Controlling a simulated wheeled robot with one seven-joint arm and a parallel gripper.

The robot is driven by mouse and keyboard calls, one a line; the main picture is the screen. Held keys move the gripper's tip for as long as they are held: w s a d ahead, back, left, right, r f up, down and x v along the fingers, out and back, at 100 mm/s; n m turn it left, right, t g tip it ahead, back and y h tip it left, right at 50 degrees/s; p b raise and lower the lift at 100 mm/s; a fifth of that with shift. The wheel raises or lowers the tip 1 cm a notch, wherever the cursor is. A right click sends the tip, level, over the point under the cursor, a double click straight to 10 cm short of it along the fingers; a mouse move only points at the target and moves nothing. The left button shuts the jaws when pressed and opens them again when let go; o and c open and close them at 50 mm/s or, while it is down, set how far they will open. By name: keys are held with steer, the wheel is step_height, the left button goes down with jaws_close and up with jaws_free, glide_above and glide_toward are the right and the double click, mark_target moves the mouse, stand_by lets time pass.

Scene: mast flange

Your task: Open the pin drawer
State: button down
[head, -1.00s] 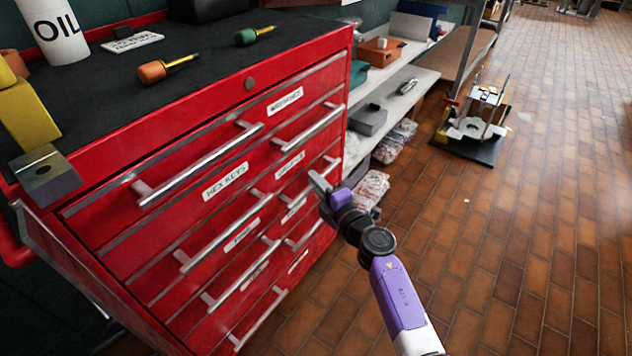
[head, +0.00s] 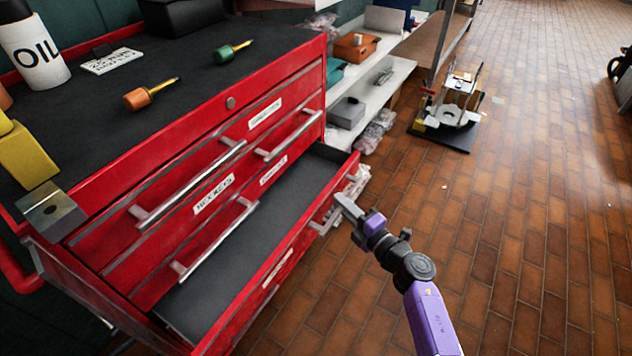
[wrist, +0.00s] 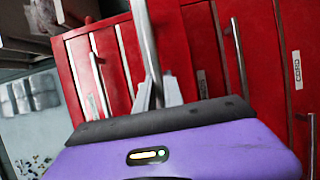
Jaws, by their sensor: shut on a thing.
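The red tool chest (head: 215,145) has one drawer pulled out, with a bare dark liner (head: 250,235) showing inside. Its red front has a white label (head: 277,268), too slanted to read in the head view. My gripper (head: 344,203) is at the right part of this drawer's front, shut on its silver bar handle (head: 326,222). In the wrist view the handle (wrist: 146,45) runs between the grey fingers of my gripper (wrist: 158,96). The drawers above, with long silver handles, are closed.
Two screwdrivers (head: 150,95) (head: 232,51), an oil container (head: 36,55) and a metal block (head: 48,211) are on the chest top. Shelves (head: 385,75) stand beyond the chest. A metal fixture (head: 452,112) is on the floor. The brick floor (head: 540,220) at right is clear.

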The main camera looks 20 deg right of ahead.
steer(key=s+d+p, duration=0.3)
steer(key=s+d, duration=0.5)
steer(key=s, duration=0.3)
steer(key=shift+s, duration=0.15)
steer(key=c, duration=1.4)
jaws_free()
steer(key=shift+c, duration=0.2)
steer(key=shift+d, duration=0.1)
steer(key=v, duration=0.7)
steer(key=shift+s+p, duration=0.3)
steer(key=shift+s, duration=0.1)
steer(key=shift+d, duration=0.1)
